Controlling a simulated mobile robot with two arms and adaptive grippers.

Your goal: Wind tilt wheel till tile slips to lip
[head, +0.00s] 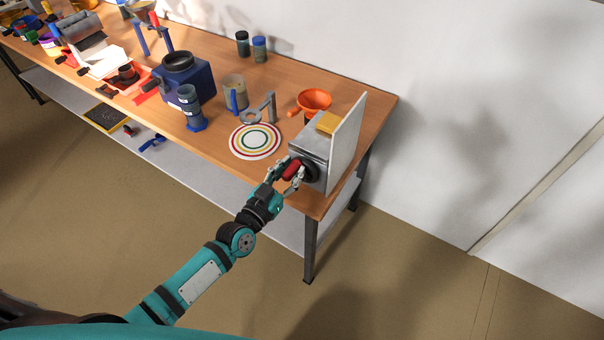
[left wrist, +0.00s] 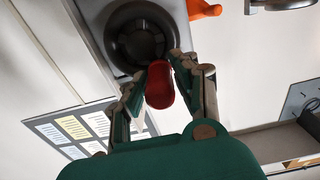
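A grey metal box (head: 309,145) stands at the near right end of the bench, with an upright white panel (head: 348,138) along its right side. A yellow tile (head: 327,122) lies on top, close to the panel. A dark round wheel (head: 311,172) with a red handle (head: 292,169) is on the box's front. In the left wrist view the wheel (left wrist: 141,38) faces me, its red handle (left wrist: 160,88) pointing toward my palm. My left gripper (head: 284,173) has its fingers on both sides of the handle, apparently touching it. My right gripper is out of view.
An orange funnel (head: 314,99) stands behind the box. A ringed target disc (head: 255,141) and grey stand (head: 258,109) are left of it. A blue machine (head: 187,80) and clear beaker (head: 234,91) stand farther left. The floor (head: 420,285) before the bench is clear.

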